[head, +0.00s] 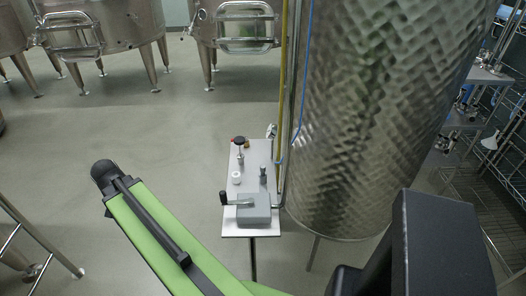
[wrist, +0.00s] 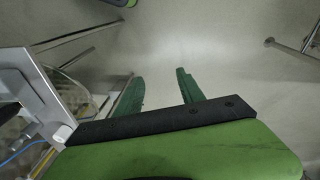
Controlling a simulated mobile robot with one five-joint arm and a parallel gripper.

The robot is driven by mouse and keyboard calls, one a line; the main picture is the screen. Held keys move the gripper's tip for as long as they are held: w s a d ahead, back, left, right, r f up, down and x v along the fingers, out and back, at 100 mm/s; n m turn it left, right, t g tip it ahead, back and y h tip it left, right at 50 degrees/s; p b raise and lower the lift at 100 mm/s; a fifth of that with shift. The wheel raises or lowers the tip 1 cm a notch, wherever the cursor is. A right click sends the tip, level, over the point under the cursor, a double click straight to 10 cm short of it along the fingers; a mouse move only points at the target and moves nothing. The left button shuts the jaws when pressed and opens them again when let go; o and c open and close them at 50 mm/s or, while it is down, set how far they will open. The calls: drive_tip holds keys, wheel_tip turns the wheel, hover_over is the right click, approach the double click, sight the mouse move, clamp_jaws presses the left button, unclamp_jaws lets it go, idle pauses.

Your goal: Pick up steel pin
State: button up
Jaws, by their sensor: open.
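A small upright grey metal piece (head: 263,172), which looks like the steel pin, stands on the right side of a narrow white table (head: 233,214). It is too small to make out for certain. My gripper (wrist: 159,74) shows in the wrist view with its two green fingers apart and only floor between and beyond them. In the head view my green arm reaches up at the left of the table, and the fingers cannot be made out. I cannot make out the pin in the wrist view.
The table also holds a grey box (head: 254,209) with a black-handled crank, a white ring (head: 236,181), a black-knobbed piece (head: 240,141) and a small brown item. A tall steel vat (head: 375,110) stands close on the right.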

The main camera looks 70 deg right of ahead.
drive_tip(key=s+d+r+m+g+p, duration=0.1)
drive_tip(key=s+d+r+m+p, duration=0.4)
drive_tip(key=d, duration=0.4)
drive_tip(key=s+d+r+m+p, duration=0.35)
drive_tip(key=s+d+r, duration=0.25)
drive_tip(key=d+r, duration=0.2)
drive_tip(key=m+g+p, duration=0.2)
drive_tip(key=m+p, duration=0.3)
drive_tip(key=m, duration=0.4)
approach(262, 166)
drive_tip(key=shift+h, duration=0.4)
drive_tip(key=b+x, duration=0.2)
drive_tip(key=b, duration=0.4)
drive_tip(key=a+b+x, duration=0.1)
drive_tip(key=b+x, duration=0.2)
drive_tip(key=b, duration=0.2)
drive_tip(key=shift+f+b, duration=0.4)
drive_tip(key=shift+f, duration=0.05)
drive_tip(key=b+x, duration=0.4)
drive_tip(key=x, duration=0.1)
drive_tip(key=shift+d+b, duration=0.15)
drive_tip(key=shift+b, duration=0.2)
drive_tip(key=shift+r, duration=0.15)
drive_tip(key=shift+c, duration=0.3)
clamp_jaws()
